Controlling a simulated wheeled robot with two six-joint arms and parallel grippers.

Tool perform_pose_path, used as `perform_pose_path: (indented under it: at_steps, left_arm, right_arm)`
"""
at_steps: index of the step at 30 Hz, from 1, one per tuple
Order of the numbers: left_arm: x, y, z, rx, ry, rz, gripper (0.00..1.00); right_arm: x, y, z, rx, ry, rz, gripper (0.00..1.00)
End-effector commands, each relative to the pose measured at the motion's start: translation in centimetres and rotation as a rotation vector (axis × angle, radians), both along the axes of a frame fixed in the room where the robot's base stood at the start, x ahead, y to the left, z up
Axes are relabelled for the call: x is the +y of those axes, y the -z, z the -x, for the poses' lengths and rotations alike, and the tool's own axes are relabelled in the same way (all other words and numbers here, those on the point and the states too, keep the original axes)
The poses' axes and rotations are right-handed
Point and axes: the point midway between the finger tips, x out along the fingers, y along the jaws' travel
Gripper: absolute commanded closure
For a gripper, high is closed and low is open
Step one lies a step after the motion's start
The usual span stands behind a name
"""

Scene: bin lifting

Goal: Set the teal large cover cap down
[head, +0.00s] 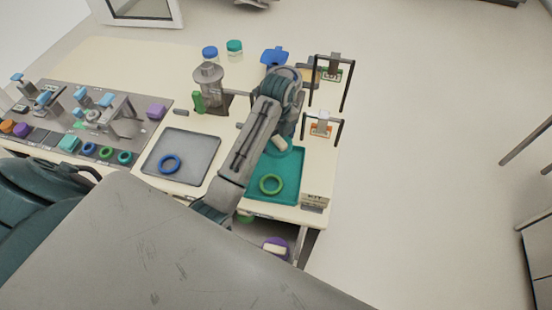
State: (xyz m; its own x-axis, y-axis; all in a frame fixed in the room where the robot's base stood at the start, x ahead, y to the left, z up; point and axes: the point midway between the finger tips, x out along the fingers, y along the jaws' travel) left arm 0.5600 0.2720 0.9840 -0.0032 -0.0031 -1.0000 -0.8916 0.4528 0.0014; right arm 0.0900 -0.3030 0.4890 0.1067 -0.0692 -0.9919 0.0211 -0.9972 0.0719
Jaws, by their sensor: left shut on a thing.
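My left arm reaches across the middle of the table and bends down over the far part of the teal kit tray (292,195). My left gripper (279,145) is low over that tray, mostly covered by its own arm, with a pale part showing. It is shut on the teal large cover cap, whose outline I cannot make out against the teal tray. I cannot tell whether the cap touches the tray. A green ring (270,184) lies in the near part of the tray. My right gripper is not in view.
A grey tray (205,145) with a blue ring (170,164) lies left of my arm. Black frames (338,128) stand at the right edge. A grey machine (208,78), jars (234,47) and a blue bin (273,57) stand behind. A crowded fixture board (60,145) fills the left.

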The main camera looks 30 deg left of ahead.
Motion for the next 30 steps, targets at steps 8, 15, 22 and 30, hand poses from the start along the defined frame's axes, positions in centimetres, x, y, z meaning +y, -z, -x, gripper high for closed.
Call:
perform_pose_path:
  at_steps: [8,15,22,30]
  left_arm:
    - [0.0,3.4,0.0,0.001,0.000,0.000,0.45]
    - [0.0,6.8,0.0,0.002,0.000,0.000,0.45]
    - [0.0,7.5,0.0,-0.001,0.000,0.000,0.45]
    - [0.0,7.8,0.0,-0.001,0.000,0.000,0.11]
  right_arm:
    - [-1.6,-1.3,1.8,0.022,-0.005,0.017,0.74]
    - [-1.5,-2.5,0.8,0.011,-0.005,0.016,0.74]
    - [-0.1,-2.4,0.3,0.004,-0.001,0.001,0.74]
    - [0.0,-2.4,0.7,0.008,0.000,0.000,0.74]
